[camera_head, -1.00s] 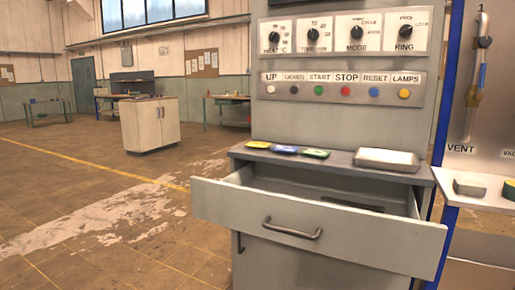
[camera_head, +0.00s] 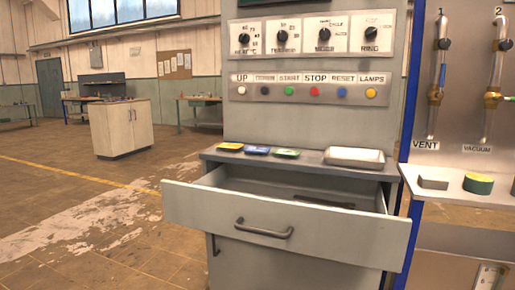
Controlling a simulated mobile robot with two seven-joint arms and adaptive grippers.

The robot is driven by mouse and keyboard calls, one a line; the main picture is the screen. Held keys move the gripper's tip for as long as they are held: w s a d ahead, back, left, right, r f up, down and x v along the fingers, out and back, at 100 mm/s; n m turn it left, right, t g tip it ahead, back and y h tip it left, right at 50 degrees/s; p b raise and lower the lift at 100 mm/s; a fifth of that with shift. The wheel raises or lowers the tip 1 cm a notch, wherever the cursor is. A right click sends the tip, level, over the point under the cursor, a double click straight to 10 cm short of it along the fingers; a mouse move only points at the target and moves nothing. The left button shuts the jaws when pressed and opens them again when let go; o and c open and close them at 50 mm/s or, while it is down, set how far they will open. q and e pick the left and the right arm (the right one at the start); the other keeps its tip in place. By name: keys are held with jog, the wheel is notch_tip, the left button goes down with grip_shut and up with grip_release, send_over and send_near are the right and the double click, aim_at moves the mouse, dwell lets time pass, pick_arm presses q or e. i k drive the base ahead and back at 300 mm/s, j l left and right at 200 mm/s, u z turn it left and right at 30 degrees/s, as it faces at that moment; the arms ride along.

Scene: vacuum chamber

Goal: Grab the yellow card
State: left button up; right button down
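The yellow card (camera_head: 230,146) lies flat at the left end of the grey ledge (camera_head: 312,157), below the control panel. A blue card (camera_head: 257,150) lies just to its right, and a green card (camera_head: 286,153) lies right of the blue one. Neither of my grippers shows in the head view.
An open drawer (camera_head: 285,228) with a dark handle juts out below the ledge. A light metal tray (camera_head: 355,157) sits on the ledge's right part. A side shelf (camera_head: 455,189) holds a grey block (camera_head: 433,182) and a green-yellow round object (camera_head: 478,184).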

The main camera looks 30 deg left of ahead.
aim_at(227, 146)
jog(key=i+j+z, duration=0.1)
jog(key=j+z, duration=1.05)
jog(key=j, duration=0.35)
jog(key=k+j+z, duration=0.2)
jog(key=j, duration=0.3)
jog(key=k+j, duration=0.1)
jog(key=j, duration=0.35)
jog(key=k+j+z, duration=0.1)
jog(key=j, duration=0.35)
jog(key=k+j, duration=0.1)
jog(key=j, duration=0.35)
jog(key=k+j, duration=0.1)
jog(key=j, duration=0.35)
jog(key=k+j+z, duration=0.1)
jog(key=j, duration=0.35)
